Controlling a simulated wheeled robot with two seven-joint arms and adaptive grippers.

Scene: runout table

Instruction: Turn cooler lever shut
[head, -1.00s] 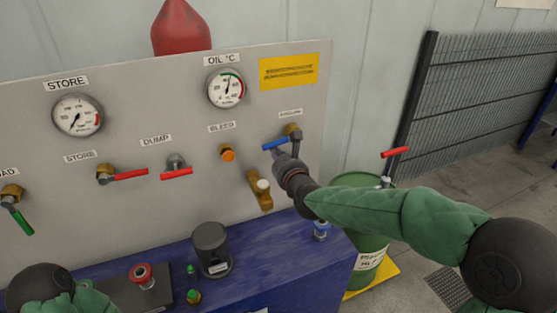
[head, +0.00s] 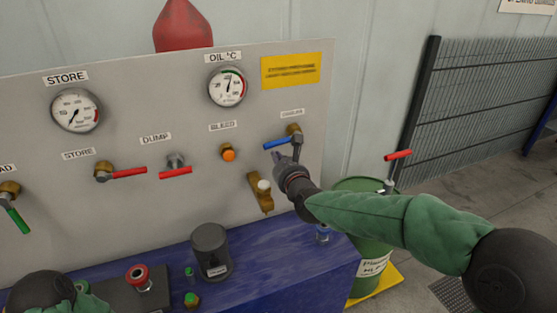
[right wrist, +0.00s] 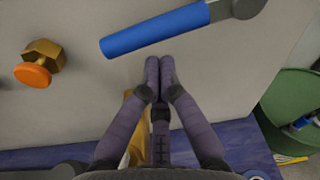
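The cooler lever is a blue handle (head: 279,143) on a brass valve, under a small label at the right of the grey panel. It points left and is close to level, its left end slightly lower. In the right wrist view the blue handle (right wrist: 155,32) runs across the top, joined to a grey hub at the right. My right gripper (head: 278,157) is just below the handle. In the right wrist view its fingertips (right wrist: 160,66) are together, with nothing between them and a gap to the handle. My left arm shows at the lower left; its gripper is out of view.
An orange bleed knob (head: 228,153) and a brass fitting (head: 260,193) are left of my right gripper. Red dump (head: 176,173) and store (head: 129,172) levers are further left. A dark cup (head: 211,252) stands on the blue table. A green drum (head: 372,245) is at the right.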

